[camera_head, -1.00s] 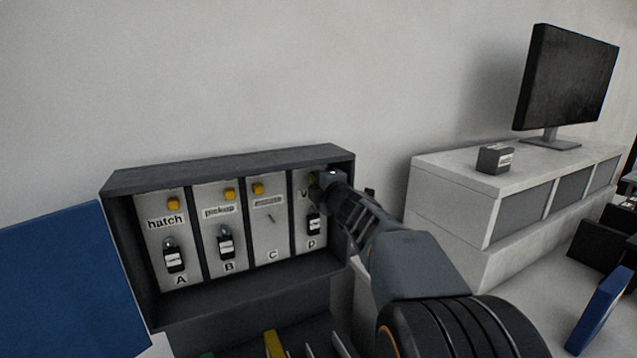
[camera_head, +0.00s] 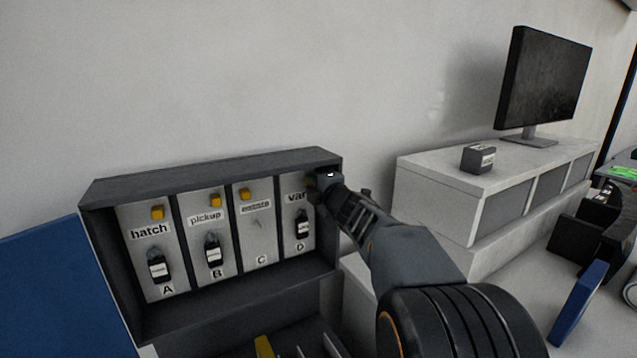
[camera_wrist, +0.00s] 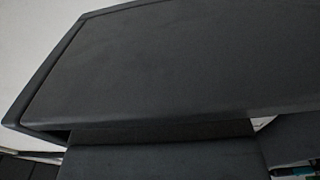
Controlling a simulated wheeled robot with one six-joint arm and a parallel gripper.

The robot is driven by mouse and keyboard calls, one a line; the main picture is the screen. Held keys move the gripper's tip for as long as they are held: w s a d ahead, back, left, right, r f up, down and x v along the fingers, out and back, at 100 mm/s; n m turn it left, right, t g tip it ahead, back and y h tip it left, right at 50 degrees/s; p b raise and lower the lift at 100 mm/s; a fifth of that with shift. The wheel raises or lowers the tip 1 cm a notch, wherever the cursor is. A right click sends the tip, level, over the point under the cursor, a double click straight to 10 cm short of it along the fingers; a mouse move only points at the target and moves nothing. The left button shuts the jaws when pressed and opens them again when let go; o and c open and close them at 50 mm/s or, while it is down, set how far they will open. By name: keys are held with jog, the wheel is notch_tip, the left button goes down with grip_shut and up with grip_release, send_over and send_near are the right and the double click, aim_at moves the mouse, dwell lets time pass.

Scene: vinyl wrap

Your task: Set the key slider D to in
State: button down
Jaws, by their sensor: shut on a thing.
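The dark key box (camera_head: 215,168) stands against the wall with panels A, B, C and D. Panel D (camera_head: 291,222) is the rightmost, with a label starting "var" and a black tagged key (camera_head: 302,226) below it. My gripper (camera_head: 318,184) is at the upper right of panel D, shut on key slider D, which it hides. Yellow sliders show at the tops of panels A (camera_head: 157,212), B (camera_head: 215,200) and C (camera_head: 245,194). How far slider D stands out cannot be seen. The wrist view shows mostly a dark flat surface (camera_wrist: 170,60), without clear fingertips.
Black tagged keys hang on panels A (camera_head: 158,266) and B (camera_head: 213,250). A white cabinet (camera_head: 440,195) with a monitor (camera_head: 545,80) and a small dark box (camera_head: 478,158) stands at the right. A blue panel (camera_head: 45,285) is at the left.

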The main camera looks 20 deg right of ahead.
jog(key=c, duration=1)
grip_release()
jog(key=shift+d, duration=0.1)
jog(key=shift+o, duration=0.2)
jog(key=s+d+b, duration=0.1)
jog(key=s, duration=1.2)
jog(key=shift+s+b, duration=0.35)
jog(key=shift+s, duration=0.05)
